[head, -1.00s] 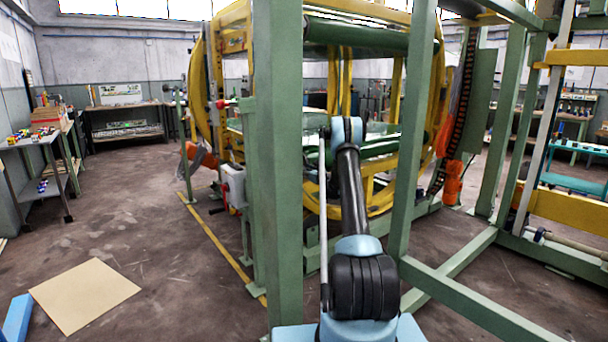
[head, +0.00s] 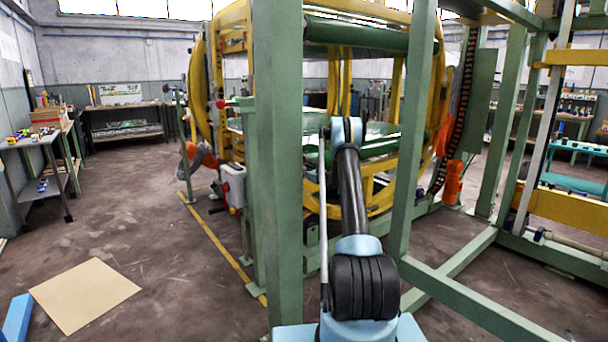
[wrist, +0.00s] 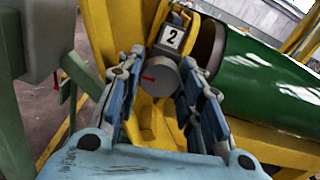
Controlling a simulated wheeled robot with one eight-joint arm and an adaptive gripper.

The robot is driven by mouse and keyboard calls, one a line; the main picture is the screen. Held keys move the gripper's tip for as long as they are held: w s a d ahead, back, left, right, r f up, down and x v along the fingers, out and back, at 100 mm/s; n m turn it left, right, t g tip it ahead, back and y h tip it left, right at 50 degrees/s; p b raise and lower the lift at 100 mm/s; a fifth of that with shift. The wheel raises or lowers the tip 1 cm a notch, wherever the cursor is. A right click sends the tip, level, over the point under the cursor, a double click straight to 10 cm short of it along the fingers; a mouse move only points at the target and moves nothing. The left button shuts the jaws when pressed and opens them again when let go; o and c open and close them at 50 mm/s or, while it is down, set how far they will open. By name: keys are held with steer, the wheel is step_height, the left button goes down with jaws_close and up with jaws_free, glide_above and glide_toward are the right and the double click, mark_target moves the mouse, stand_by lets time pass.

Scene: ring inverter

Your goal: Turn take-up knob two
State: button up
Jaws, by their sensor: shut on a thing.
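The take-up knob two (wrist: 156,77) is a round grey knob with a red mark that points to the left in the wrist view. A white plate with a black "2" (wrist: 172,36) sits just above it on the yellow frame. My gripper (wrist: 162,88) has one blue-grey finger on each side of the knob, and it is shut on the knob. The fingers cover the knob's sides. In the head view my arm reaches toward the machine, and the gripper and knob are hidden there.
A green roller (wrist: 265,75) lies right of the knob. Green posts (head: 277,160) of the machine's frame stand close to my arm on both sides. The yellow ring (head: 205,90) stands behind. Open floor with a tan board (head: 85,295) lies at the left.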

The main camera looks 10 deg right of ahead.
steer(key=o, duration=1.1)
steer(key=shift+s+d, duration=0.1)
steer(key=shift+v, duration=5.85)
steer(key=shift+f, duration=0.1)
